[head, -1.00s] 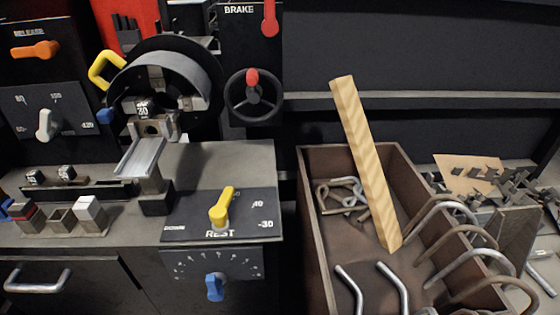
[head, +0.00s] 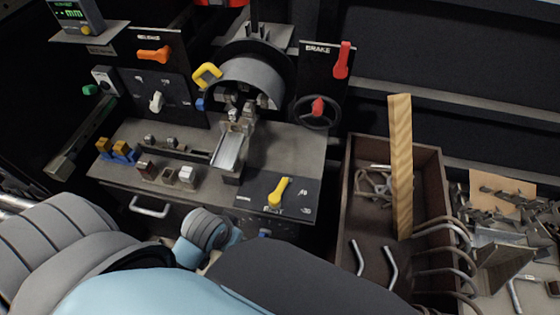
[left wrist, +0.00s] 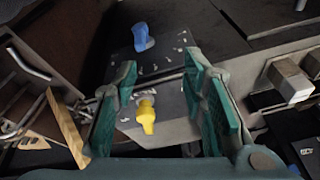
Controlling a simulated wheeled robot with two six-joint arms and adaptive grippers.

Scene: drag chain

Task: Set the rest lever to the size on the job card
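The yellow rest lever (head: 279,191) stands on the dark REST plate (head: 302,194) at the bench's front right corner, its handle tilted up and slightly right. Marks lie to its right, too small to read surely. In the left wrist view the lever (left wrist: 146,115) shows between the two green fingers of my left gripper (left wrist: 160,65), which is open and empty. I cannot tell its height above the lever. In the head view my left arm covers the lower middle and hides the gripper. My right gripper is not in view. I cannot make out a job card.
A blue knob (left wrist: 142,37) sits on the panel below the plate. A metal slide (head: 229,152) and chuck (head: 252,85) stand behind the lever. A brown bin (head: 345,205) with a wooden stick (head: 400,165) and bent rods stands right. Small blocks (head: 187,175) stand left.

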